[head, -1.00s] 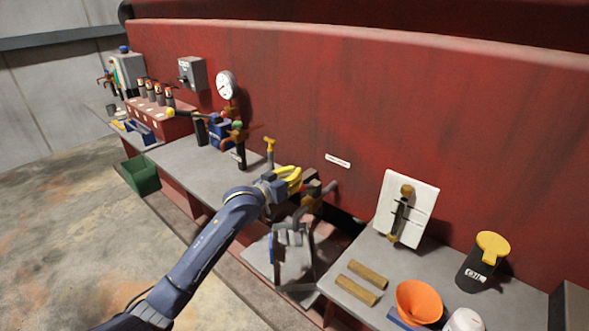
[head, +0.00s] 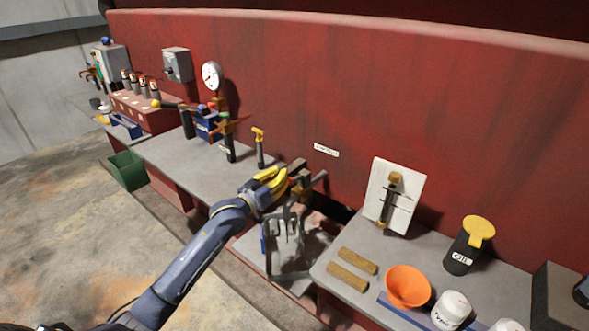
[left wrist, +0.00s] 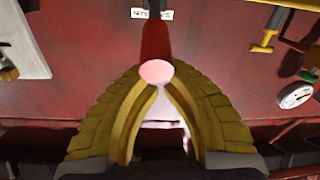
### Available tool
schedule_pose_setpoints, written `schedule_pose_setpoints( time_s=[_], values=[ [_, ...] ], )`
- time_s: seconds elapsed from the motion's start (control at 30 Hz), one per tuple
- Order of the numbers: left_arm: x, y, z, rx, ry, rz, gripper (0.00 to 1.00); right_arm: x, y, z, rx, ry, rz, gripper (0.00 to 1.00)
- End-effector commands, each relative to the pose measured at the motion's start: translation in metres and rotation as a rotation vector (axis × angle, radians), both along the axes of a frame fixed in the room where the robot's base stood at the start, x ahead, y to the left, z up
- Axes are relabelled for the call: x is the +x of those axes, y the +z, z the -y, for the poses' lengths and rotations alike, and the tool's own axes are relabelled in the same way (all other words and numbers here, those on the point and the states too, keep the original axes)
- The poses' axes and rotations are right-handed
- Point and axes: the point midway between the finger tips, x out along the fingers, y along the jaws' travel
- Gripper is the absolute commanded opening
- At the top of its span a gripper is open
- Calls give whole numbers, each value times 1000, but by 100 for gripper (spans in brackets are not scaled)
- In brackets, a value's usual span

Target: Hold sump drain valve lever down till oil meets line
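My left gripper (head: 275,181) has yellow fingers and is at the valve fittings in the gap between the two benches. In the left wrist view its curved fingers (left wrist: 155,78) close in on both sides of a red lever (left wrist: 155,42) with a pale pink end. The fingertips appear to press on it. In the head view the lever is mostly hidden by the gripper. A white board (head: 385,190) with a narrow upright gauge and dark cross bars leans on the right bench; its oil level is too small to tell. My right gripper does not show.
The right bench holds two brown blocks (head: 352,269), an orange funnel (head: 408,287), white containers (head: 451,309) and a black can with a yellow lid (head: 468,246). A grey framed tray (head: 285,245) sits below the gripper. A yellow-topped handle (head: 259,146) stands on the left bench.

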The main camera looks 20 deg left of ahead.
Motion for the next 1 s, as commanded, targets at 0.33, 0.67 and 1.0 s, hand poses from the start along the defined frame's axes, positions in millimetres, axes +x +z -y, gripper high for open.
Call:
schedule_pose_setpoints(
  time_s=[0.33, 0.67, 1.0],
  values=[
    [-12, -34, -3, 1, -2, -7, 0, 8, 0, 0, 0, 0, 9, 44],
    [-12, -34, -3, 2, -1, -7, 0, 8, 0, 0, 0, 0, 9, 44],
    [-12, -34, -3, 2, -1, -7, 0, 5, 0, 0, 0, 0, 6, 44]
  ],
)
